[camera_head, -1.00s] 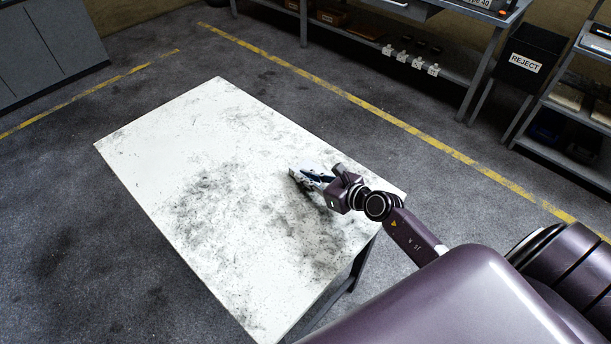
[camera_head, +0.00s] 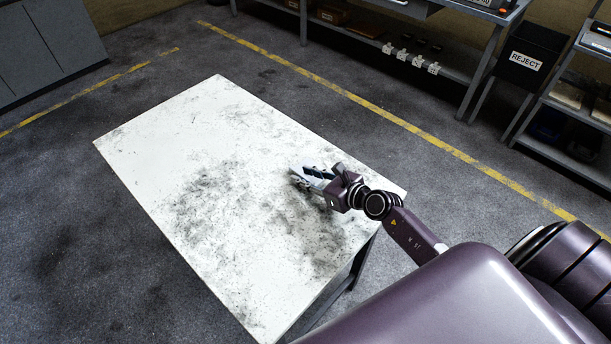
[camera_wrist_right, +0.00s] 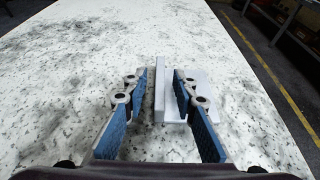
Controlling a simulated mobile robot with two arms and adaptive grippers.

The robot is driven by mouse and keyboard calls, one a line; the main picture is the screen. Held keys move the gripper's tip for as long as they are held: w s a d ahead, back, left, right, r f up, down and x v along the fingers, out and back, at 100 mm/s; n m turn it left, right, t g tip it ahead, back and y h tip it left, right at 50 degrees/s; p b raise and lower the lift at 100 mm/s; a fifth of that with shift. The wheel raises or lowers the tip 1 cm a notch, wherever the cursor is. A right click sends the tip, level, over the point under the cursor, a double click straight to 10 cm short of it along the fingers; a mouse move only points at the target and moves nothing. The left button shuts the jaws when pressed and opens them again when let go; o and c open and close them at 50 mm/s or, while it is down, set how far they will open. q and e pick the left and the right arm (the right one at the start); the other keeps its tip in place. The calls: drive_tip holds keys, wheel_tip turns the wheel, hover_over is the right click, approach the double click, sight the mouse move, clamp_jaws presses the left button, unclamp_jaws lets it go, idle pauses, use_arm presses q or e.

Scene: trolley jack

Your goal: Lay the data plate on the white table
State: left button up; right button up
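The data plate (camera_wrist_right: 203,83) appears as a pale, plain piece with a raised, bar-like part (camera_wrist_right: 160,97) on its left side. It seems to rest on the white table (camera_head: 190,130), whose top is smudged with dark grime. My right gripper (camera_wrist_right: 160,85) is open, with its blue-padded fingers on either side of the bar and a visible gap on each side. The right finger hides part of the plate. In the head view my right gripper (camera_head: 312,178) is low over the table's right part, and the plate is hard to make out there. My left gripper is not in view.
The rest of the tabletop is clear. A yellow floor line (camera_head: 370,105) runs behind the table. A shelf bench (camera_head: 400,70), a dark bin marked REJECT (camera_head: 527,58) and a rack (camera_head: 575,120) stand beyond it. A grey cabinet (camera_head: 50,45) is at far left.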

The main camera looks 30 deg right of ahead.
drive_tip(key=shift+s+d+r, duration=0.1)
drive_tip(key=shift+s+d, duration=0.05)
drive_tip(key=shift+s, duration=0.3)
drive_tip(key=v, duration=1.1)
drive_tip(key=shift+s, duration=0.1)
